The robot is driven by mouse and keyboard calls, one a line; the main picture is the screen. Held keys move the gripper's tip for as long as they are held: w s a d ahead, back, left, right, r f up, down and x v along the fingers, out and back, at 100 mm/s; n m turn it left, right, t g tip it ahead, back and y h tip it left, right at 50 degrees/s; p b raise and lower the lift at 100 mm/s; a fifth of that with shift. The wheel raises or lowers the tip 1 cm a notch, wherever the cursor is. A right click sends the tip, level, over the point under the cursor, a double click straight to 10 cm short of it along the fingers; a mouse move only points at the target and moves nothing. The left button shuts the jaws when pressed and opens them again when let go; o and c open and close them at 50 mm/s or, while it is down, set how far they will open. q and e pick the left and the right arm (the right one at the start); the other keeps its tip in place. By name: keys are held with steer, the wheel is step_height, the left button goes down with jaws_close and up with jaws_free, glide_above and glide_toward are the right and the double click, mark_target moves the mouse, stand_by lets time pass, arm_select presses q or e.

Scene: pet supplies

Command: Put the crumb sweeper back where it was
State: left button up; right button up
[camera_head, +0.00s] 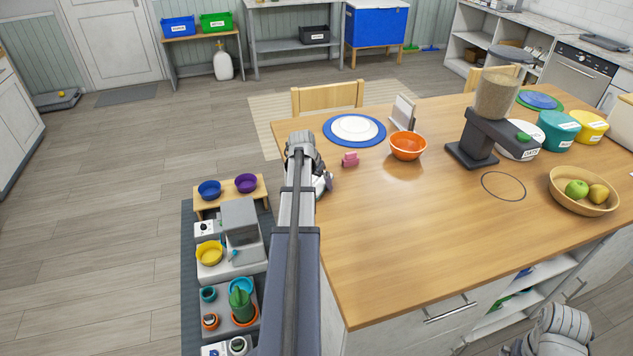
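My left arm reaches over the left edge of the wooden table (440,240). My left gripper (322,184) is at the table's left edge, partly hidden by its own wrist, so its fingers do not show clearly. A small purple piece (329,181) shows at the gripper; I cannot tell whether it is held or is the crumb sweeper. A small pink object (350,159) lies on the table just right of the gripper, apart from it; I cannot tell whether this is the sweeper. My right gripper (560,332) is at the bottom right, beside the table, its fingers unclear.
A blue placemat with a white plate (355,128), an orange bowl (408,145), a dark dispenser (474,140) and a fruit bowl (583,192) stand on the table. A thin dark ring (503,186) marks the tabletop. The front middle is clear. Low pet stands (230,205) are left.

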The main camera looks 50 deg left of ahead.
arm_select(q)
steer(key=shift+r, duration=0.25)
steer(key=p+v, duration=1.1)
steer(key=v, duration=0.1)
steer(key=shift+f, duration=0.25)
steer(key=b+x, duration=1.1)
steer(key=x, duration=0.1)
stand_by(0.3)
